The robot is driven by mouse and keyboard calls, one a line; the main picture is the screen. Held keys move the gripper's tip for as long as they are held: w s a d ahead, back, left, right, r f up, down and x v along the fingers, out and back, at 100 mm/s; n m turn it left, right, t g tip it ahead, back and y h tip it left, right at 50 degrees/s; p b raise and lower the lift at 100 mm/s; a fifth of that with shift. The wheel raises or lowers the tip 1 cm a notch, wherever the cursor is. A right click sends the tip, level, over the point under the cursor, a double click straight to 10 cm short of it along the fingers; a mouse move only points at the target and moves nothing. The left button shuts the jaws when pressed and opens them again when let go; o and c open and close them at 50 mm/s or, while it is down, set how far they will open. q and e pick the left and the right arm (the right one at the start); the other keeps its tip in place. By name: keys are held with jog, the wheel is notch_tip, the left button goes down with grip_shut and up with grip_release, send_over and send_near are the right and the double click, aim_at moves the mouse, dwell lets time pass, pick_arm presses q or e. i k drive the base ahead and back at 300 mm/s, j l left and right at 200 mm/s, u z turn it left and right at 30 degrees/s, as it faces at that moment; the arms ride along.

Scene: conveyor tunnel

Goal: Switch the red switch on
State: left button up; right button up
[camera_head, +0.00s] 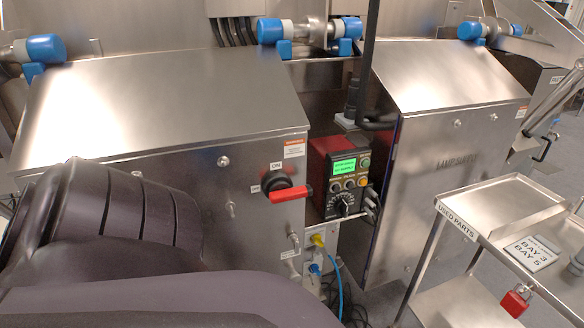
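The red switch (289,194) is a rotary handle on a dark round base, mounted on the front of the left steel cabinet. Its red bar lies roughly level and its end points right. A white ON label (276,166) sits above the base. Another small label (256,188) sits at its left; its text is too small to read surely. My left arm's dark links fill the lower left, in front of the cabinet. Neither gripper is in view, so their distance to the switch does not show.
A red and black control box (343,170) with a lit green screen stands right of the switch. Hoses and yellow and blue fittings (317,240) hang below it. A steel cart (490,262) with a red padlock (516,300) stands lower right. Another steel cabinet (440,190) stands behind it.

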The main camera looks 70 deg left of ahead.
aim_at(280, 192)
jog(key=i+j+u, duration=0.1)
jog(key=u, duration=1.8)
